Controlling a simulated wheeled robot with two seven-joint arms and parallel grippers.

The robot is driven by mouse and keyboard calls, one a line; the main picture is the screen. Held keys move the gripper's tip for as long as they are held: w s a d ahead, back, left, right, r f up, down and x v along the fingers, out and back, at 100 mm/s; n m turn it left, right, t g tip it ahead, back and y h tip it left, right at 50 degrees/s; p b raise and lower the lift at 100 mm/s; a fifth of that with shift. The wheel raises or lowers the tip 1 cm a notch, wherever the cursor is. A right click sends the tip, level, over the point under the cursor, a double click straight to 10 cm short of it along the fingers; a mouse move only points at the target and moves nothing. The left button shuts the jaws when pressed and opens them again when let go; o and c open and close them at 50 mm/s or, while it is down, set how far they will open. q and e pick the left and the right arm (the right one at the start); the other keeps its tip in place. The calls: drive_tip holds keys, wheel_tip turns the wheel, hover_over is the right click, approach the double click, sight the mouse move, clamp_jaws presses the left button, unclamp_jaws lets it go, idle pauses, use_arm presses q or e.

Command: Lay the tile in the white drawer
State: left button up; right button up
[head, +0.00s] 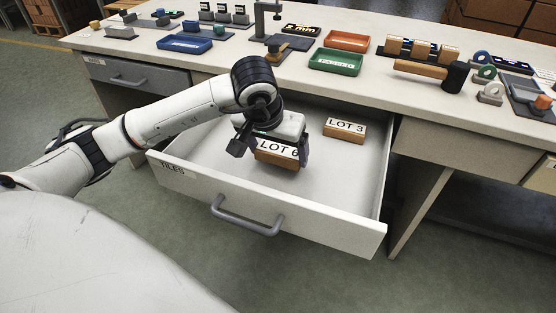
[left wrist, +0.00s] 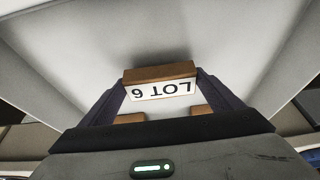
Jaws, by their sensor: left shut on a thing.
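The white drawer (head: 300,212), marked TILES with a grey handle, stands pulled out from the bench in the head view. My left gripper (head: 271,152) is inside the drawer's outline, pointing down, and is shut on a brown tile with a white LOT 6 label (head: 280,162). In the left wrist view the LOT 6 tile (left wrist: 160,82) sits between the two dark fingers, its label upside down. I cannot tell whether its underside touches the drawer floor. My right gripper is not in view.
A LOT 3 block (head: 345,131) lies in the drawer, to the right of the held tile and apart from it. The bench top (head: 330,85) above carries a blue tray (head: 185,43), a green tray (head: 336,62), an orange tray (head: 347,41) and a mallet (head: 432,72). The drawer's front floor is clear.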

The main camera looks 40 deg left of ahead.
use_arm(q)
drive_tip(key=shift+f, duration=1.25)
drive_tip(key=shift+f+b, duration=0.15)
drive_tip(key=shift+b, duration=0.25)
drive_tip(key=o, duration=1)
